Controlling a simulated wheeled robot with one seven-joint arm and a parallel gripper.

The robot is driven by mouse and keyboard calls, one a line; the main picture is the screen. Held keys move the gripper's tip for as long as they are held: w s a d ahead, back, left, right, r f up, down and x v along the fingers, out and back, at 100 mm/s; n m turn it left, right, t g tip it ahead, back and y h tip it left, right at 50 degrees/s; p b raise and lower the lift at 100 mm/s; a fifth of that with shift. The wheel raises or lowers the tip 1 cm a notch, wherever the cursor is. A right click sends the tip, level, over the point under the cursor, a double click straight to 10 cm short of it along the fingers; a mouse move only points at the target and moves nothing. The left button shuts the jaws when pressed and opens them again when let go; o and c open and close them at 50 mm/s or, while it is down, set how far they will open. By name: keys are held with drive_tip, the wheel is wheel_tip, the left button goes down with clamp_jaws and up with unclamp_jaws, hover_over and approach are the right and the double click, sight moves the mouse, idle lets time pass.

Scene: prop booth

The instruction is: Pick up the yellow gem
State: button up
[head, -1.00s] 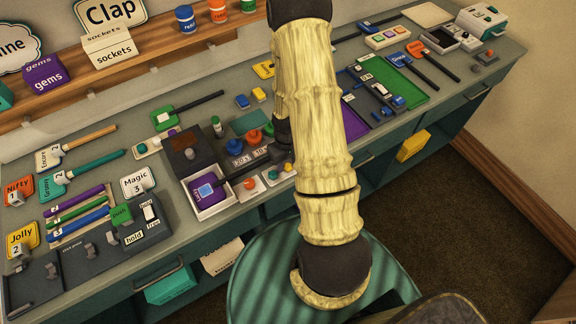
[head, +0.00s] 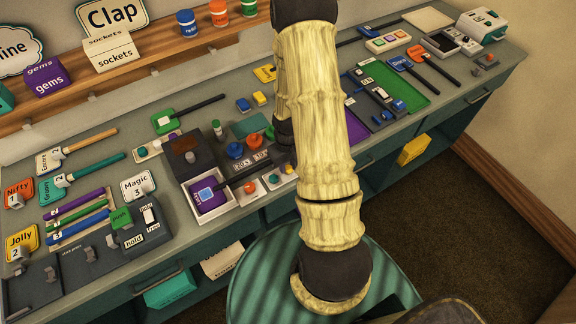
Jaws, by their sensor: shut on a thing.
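I cannot tell for certain which thing is the yellow gem. A small yellow block (head: 260,98) lies on the counter beside a small blue block (head: 243,104), left of my arm. A small yellow knob (head: 288,169) shows at the counter's front, close to my arm's left edge. My pale, ridged arm stands across the middle of the view, and its fingers are hidden behind it or out of frame. What they hold cannot be seen.
A green tray (head: 400,85) lies to the right. A shelf with a purple gems box (head: 45,80) runs along the back.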

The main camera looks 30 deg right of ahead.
sight(287, 166)
wheel_tip(287, 166, up, 9)
drive_tip(key=shift+b, duration=0.35)
drive_tip(key=shift+f, duration=0.1)
idle(0.5)
